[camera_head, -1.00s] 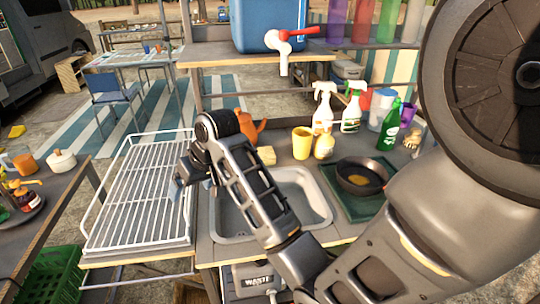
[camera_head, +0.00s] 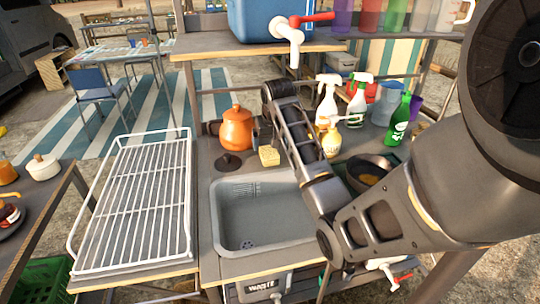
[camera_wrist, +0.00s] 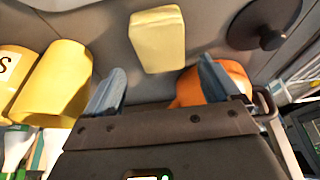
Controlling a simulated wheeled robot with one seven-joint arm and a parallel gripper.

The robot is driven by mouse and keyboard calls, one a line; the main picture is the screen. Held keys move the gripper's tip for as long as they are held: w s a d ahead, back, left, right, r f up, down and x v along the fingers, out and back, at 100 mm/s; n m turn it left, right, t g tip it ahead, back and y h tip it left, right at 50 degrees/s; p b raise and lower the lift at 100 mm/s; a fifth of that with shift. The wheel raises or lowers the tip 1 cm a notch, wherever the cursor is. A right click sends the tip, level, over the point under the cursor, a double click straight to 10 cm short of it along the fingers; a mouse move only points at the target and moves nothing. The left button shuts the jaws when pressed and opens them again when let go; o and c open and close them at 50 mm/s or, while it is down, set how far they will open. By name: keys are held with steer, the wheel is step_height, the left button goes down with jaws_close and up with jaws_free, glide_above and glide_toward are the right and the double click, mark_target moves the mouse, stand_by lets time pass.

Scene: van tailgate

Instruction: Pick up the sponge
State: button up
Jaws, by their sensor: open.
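The yellow sponge (camera_head: 268,156) lies on the counter just behind the sink (camera_head: 262,212), in front of the orange kettle (camera_head: 236,130). In the wrist view the sponge (camera_wrist: 158,38) shows ahead of the two blue-grey fingers, roughly centred between them. My gripper (camera_wrist: 160,78) is open, with nothing between its fingers. In the head view my gripper (camera_head: 264,132) is partly hidden by my own arm, close behind the sponge.
The kettle (camera_wrist: 215,82) sits close to the right finger, and a yellow cup (camera_wrist: 55,85) stands left of the gripper. A dark round lid (camera_head: 228,162) lies left of the sponge. Spray bottles (camera_head: 328,100) stand to the right; a white wire rack (camera_head: 135,205) lies left.

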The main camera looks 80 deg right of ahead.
mark_target(268, 150)
steer(key=x, duration=0.4)
steer(key=shift+a+f, duration=0.15)
steer(key=shift+a, duration=0.1)
steer(key=c, duration=1.1)
steer(key=shift+c, duration=0.4)
steer(key=shift+a+r, duration=0.2)
steer(key=shift+r, duration=0.15)
step_height(268, 150, up, 6)
steer(key=shift+a+r+b, duration=0.1)
steer(key=shift+r+b, duration=0.1)
steer(key=shift+b, duration=0.25)
steer(key=s+a, duration=0.4)
steer(key=a, duration=0.4)
steer(key=s+a+b, duration=0.1)
steer(key=s+a, duration=0.4)
steer(key=a, duration=0.4)
steer(key=shift+b, duration=0.3)
